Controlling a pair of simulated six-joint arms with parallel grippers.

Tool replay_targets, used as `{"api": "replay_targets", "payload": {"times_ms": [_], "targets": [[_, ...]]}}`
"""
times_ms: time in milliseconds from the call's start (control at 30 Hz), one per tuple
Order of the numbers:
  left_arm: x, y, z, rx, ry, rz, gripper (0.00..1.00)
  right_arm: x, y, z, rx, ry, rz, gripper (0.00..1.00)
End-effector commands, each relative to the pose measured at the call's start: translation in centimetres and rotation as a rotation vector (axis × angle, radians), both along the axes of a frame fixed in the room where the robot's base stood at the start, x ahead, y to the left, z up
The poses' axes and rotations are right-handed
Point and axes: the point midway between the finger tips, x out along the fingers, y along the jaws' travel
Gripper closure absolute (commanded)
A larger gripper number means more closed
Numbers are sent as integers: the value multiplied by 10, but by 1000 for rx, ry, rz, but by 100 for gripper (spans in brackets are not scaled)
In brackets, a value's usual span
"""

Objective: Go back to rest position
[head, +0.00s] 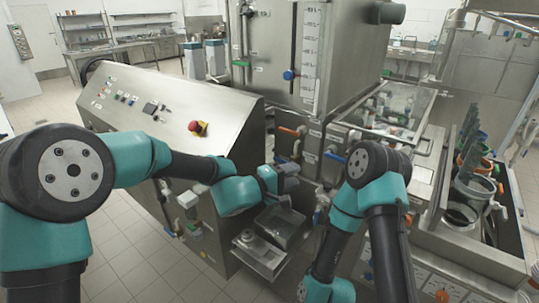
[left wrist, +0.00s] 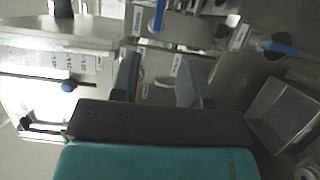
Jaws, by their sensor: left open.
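My right arm bends down towards the bottom edge of the head view. Its gripper is outside the picture.
A slanted steel control panel (head: 175,110) with a red emergency button (head: 198,128) stands at left. Orange- and blue-handled valves line the machine. Metal cups (head: 475,188) stand at right. Tiled floor is clear at lower left.

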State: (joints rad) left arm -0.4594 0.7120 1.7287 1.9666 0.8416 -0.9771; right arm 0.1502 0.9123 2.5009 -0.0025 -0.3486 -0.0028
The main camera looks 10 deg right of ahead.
Motion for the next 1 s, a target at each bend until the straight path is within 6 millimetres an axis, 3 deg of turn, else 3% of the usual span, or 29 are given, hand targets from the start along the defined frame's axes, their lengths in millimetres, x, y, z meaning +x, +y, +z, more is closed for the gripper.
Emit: {"api": "replay_targets", "payload": {"times_ms": [167, 267, 367, 567, 700, 1000], "targets": [[-1, 6, -15, 36, 21, -5, 58, 0, 0, 0, 0, 0, 0, 0], [-4, 20, -44, 105, 58, -12, 58, 0, 0, 0, 0, 0, 0, 0], [-10, 42, -86, 210, 113, -23, 58, 0, 0, 0, 0, 0, 0, 0], [-32, 108, -182, 467, 240, -42, 58, 0, 0, 0, 0, 0, 0, 0], [-53, 162, -241, 644, 312, -53, 58, 0, 0, 0, 0, 0, 0, 0], [-109, 289, -345, 998, 402, -72, 58, 0, 0, 0, 0, 0, 0, 0]]}}
